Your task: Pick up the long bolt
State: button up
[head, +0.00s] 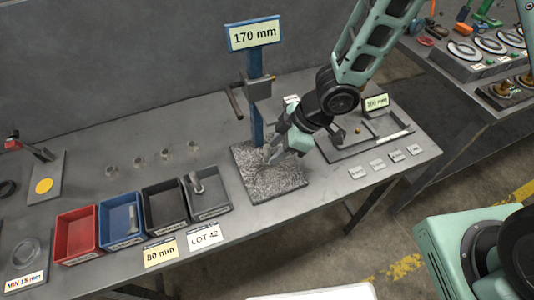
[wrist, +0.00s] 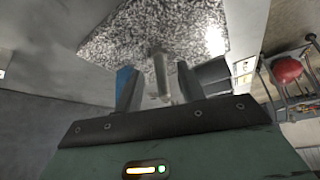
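A grey metal bolt (wrist: 160,74) shows in the wrist view, between the two fingers of my gripper (wrist: 160,88), with a gap visible on each side. Its far end meets the speckled granite plate (wrist: 120,35). In the head view my gripper (head: 272,153) is low over the same plate (head: 280,186), pointing down and left. The fingers are apart. The bolt is mostly hidden by the gripper there. Another grey bolt (head: 196,183) lies in the dark grey bin (head: 212,208), and a grey piece (head: 132,219) is in the blue bin (head: 108,241).
A blue post (head: 256,118) with a "170 mm" sign (head: 254,34) stands behind the plate. Red (head: 78,254) and black (head: 162,228) bins are to the left. A tray frame (head: 366,152) and several labels lie to the right. Table space behind the bins holds several small clear pieces.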

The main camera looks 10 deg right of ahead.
jog(key=shift+w+a+f, duration=0.1)
jog(key=shift+a+f, duration=0.05)
jog(key=shift+a, duration=0.45)
jog(key=shift+a+f, duration=0.1)
jog(key=shift+a, duration=0.45)
jog(key=shift+a+f, duration=0.1)
jog(key=shift+f, duration=0.2)
grip_shut()
jog(key=shift+r, duration=0.2)
